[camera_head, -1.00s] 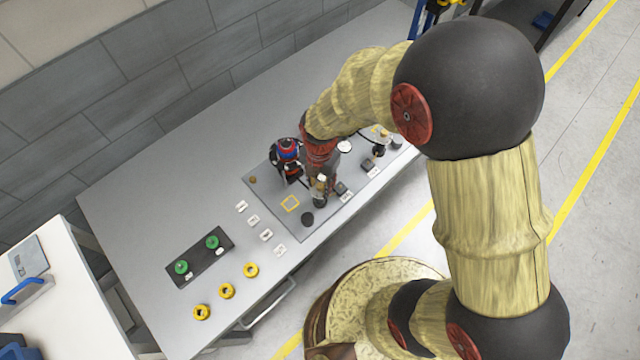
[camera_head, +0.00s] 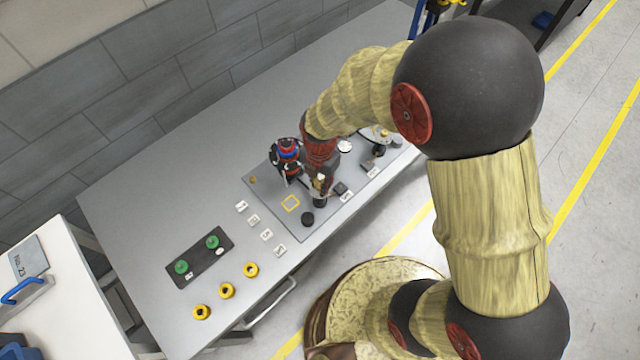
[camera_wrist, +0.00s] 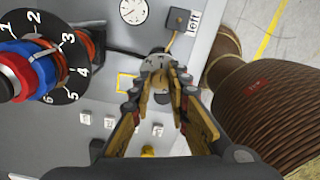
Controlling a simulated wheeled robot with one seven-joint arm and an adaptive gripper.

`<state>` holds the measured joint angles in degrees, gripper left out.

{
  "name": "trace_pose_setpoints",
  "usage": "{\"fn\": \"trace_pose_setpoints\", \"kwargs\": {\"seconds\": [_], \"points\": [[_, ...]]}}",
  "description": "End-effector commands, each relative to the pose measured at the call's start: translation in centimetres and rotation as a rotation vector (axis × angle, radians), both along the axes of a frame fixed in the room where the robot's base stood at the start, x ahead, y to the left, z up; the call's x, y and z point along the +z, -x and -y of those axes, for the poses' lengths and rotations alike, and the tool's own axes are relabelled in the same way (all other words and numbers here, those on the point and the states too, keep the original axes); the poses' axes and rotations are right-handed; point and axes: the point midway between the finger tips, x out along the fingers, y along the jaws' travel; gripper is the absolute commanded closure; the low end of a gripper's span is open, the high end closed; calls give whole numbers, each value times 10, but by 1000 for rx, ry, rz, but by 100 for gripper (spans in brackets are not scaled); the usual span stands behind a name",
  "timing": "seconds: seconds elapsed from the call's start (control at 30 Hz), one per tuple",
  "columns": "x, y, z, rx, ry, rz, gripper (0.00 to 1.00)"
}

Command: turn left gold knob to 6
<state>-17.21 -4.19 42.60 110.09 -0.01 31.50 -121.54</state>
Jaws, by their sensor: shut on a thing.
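My gripper (camera_wrist: 160,88) points down at the grey fixture board (camera_head: 262,196) and is shut at the left station. In the wrist view its fingers close around a small thing in front of a grey disc (camera_wrist: 156,61), which I take to be the left gold knob's dial. The fingers hide most of the knob, and I cannot read its setting. A "left" label (camera_wrist: 194,23) lies beyond it, beside a black block (camera_wrist: 178,19). In the head view my gripper (camera_head: 319,192) covers the knob.
A red and blue device (camera_head: 287,150) stands close left of my gripper; its black numbered dial (camera_wrist: 62,45) shows in the wrist view. A white gauge (camera_wrist: 133,11) is beyond the fingers.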

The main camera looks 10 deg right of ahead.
Motion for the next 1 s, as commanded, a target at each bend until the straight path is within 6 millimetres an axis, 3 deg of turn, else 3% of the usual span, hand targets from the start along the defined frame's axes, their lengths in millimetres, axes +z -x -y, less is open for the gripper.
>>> {"fn": "trace_pose_setpoints", "kwargs": {"seconds": [1.0], "points": [[0, 0, 0, -846, 0, 0, 100]]}}
